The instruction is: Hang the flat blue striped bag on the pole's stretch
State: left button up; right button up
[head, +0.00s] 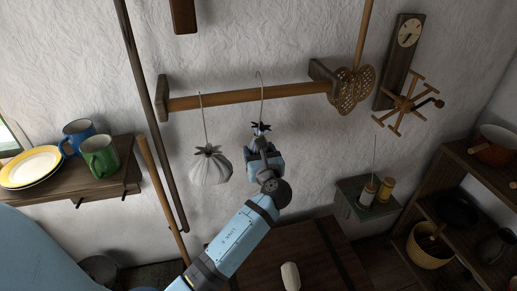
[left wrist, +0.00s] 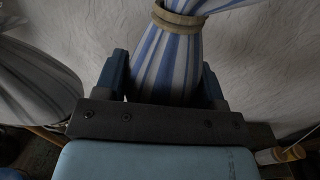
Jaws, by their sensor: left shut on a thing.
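The blue striped bag (left wrist: 165,62) fills the space between my left gripper's fingers in the left wrist view, with a tan band round its neck. In the head view my left gripper (head: 264,154) is shut on it just below the pole (head: 225,98), and only the dark gathered top of the bag (head: 261,129) shows clearly. Its thin wire hook (head: 261,84) rises across the pole, its curved top above the pole's upper edge. I cannot tell whether the hook is over the pole or in front of it. My right gripper is not in view.
A pale bag (head: 211,168) hangs from the pole to the left, close to my gripper. Wooden brackets (head: 162,98) hold the pole's ends. A woven beater (head: 350,90) hangs at the right end. A mug shelf (head: 75,180) is at left.

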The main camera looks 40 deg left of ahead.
pick_arm(q)
jog(key=shift+s+d+r, duration=0.1)
dwell(0.3)
jog(key=p+v, duration=0.2)
jog(key=v, duration=0.4)
jog(key=shift+s+d+p, duration=0.25)
jog(key=shift+d+p, duration=0.05)
jog(key=shift+p, duration=0.1)
dwell(0.5)
